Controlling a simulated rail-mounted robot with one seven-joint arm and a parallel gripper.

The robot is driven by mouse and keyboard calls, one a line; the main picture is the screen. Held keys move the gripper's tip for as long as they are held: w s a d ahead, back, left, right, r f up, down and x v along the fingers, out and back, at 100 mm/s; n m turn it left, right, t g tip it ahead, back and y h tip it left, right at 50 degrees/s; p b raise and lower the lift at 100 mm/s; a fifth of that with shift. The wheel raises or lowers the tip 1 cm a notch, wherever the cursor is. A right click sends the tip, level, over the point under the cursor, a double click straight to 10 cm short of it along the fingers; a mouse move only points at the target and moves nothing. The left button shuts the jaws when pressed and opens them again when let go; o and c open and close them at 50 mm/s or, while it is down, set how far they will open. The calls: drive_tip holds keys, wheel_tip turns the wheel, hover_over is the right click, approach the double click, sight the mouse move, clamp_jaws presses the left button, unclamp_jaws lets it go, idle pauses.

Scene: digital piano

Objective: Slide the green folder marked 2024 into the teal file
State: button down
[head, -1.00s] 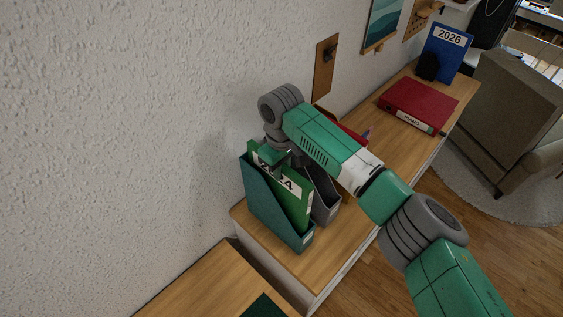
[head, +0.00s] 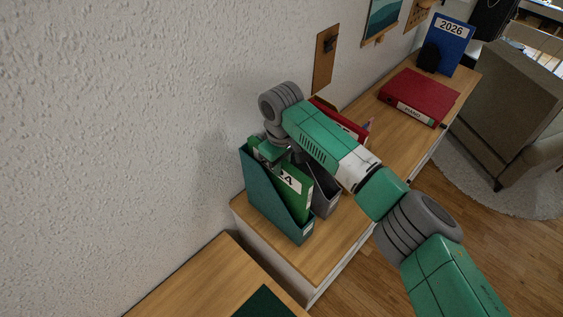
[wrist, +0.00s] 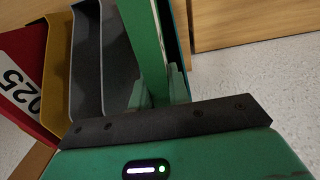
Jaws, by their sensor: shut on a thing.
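The teal file (head: 262,197) stands upright on the wooden cabinet top by the wall in the head view. The green folder (head: 304,203) stands inside it, with its upper part and a white label ending in "4" showing above the sloped side. My gripper (head: 273,153) is shut on the folder's upper edge from above. The wrist view shows the folder (wrist: 146,38) between the two green fingers (wrist: 158,90), with a thin strip of the teal file (wrist: 184,25) to its right. The folder's lower part is hidden inside the file.
A grey file (head: 326,192) stands close beside the teal one. The wrist view also shows a yellow file (wrist: 57,75) and a red folder (wrist: 18,85). A red binder (head: 418,94) lies farther along, near a blue 2026 binder (head: 450,52). Clear wood lies in front.

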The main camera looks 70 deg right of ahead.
drive_tip(key=shift+f, duration=1.1)
drive_tip(key=c, duration=1.3)
unclamp_jaws()
drive_tip(key=shift+o, duration=0.7)
drive_tip(key=shift+o, duration=0.7)
wheel_tip(320, 180, up, 9)
drive_tip(key=p, duration=0.9)
